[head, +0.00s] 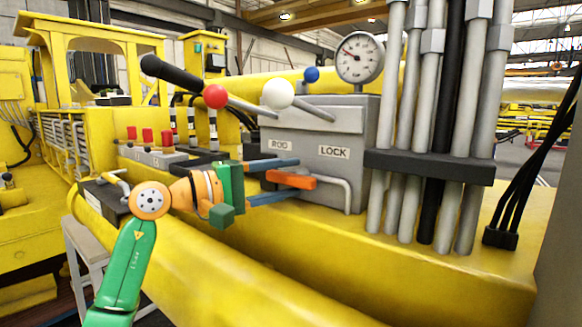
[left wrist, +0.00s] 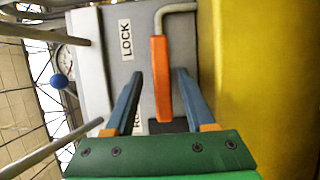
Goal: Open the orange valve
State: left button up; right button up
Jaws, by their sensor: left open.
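The orange valve handle (head: 290,180) is on the front of a grey box (head: 318,135), below the LOCK label, with a grey pipe bending beside it. In the left wrist view the orange handle (left wrist: 161,80) lies between the two blue fingers. My left gripper (head: 298,180) is open, with one finger above the handle and one below it in the head view. In the left wrist view (left wrist: 158,90) gaps show on both sides of the handle, so the fingers look apart from it. My right gripper is not in view.
Levers with red (head: 215,96), white (head: 278,93) and blue (head: 312,74) knobs stick out above the box. A pressure gauge (head: 360,58) stands on top. Vertical pipes (head: 430,130) rise at the right. A yellow beam (head: 230,270) runs below the arm.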

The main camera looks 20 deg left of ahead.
pick_arm(q)
jog(key=shift+x, duration=0.9)
jog(key=shift+s+a+f, duration=0.1)
jog(key=shift+s+a, duration=0.05)
jog(key=c, duration=0.6)
grip_shut()
